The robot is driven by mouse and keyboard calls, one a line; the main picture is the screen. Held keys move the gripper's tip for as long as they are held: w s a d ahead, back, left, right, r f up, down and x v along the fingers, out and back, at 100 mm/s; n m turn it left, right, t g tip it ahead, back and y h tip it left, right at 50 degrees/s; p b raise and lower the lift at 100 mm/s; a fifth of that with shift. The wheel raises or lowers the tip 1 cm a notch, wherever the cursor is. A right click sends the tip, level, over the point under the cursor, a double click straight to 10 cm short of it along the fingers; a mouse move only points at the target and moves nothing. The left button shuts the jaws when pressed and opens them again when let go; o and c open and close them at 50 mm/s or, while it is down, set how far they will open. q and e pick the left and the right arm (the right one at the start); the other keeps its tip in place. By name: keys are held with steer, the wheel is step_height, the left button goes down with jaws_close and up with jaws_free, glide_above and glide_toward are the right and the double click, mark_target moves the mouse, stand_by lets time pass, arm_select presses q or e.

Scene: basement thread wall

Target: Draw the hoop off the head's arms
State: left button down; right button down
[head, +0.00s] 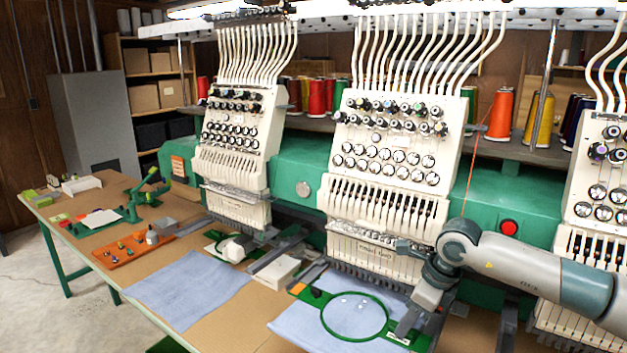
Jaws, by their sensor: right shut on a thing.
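The green round hoop (325,330) lies level at the front of the middle embroidery head (390,170), with light blue cloth (356,318) inside and around it. My right gripper (402,330) is at the hoop's right side, shut on it, and the arm comes in from the right. The gripper hides part of the hoop's right bracket. A grey arm (313,274) of the head shows behind the hoop's left bracket. I cannot tell whether the brackets still touch the head's arms. My left gripper is not in view.
A blue cloth (187,290) lies on the table to the left, near an orange tray (133,253) of small parts. A white box (277,272) stands left of the hoop. A red button (508,227) is on the green beam. The brown table (240,325) is bare between the cloths.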

steer(key=shift+r, duration=0.2)
stand_by(0.5)
steer(key=shift+r, duration=0.35)
steer(key=shift+a, duration=0.1)
steer(key=shift+s+a+b, duration=0.35)
steer(key=shift+s+a, duration=0.2)
steer(key=shift+s, duration=0.3)
steer(key=shift+s+a+b, duration=0.35)
steer(key=shift+s+a, duration=0.2)
steer(key=shift+s, duration=0.25)
steer(key=shift+s+a+b, duration=0.35)
steer(key=shift+s+a, duration=0.2)
steer(key=shift+s, duration=0.3)
steer(key=shift+s+a, duration=0.1)
steer(key=shift+s, duration=0.25)
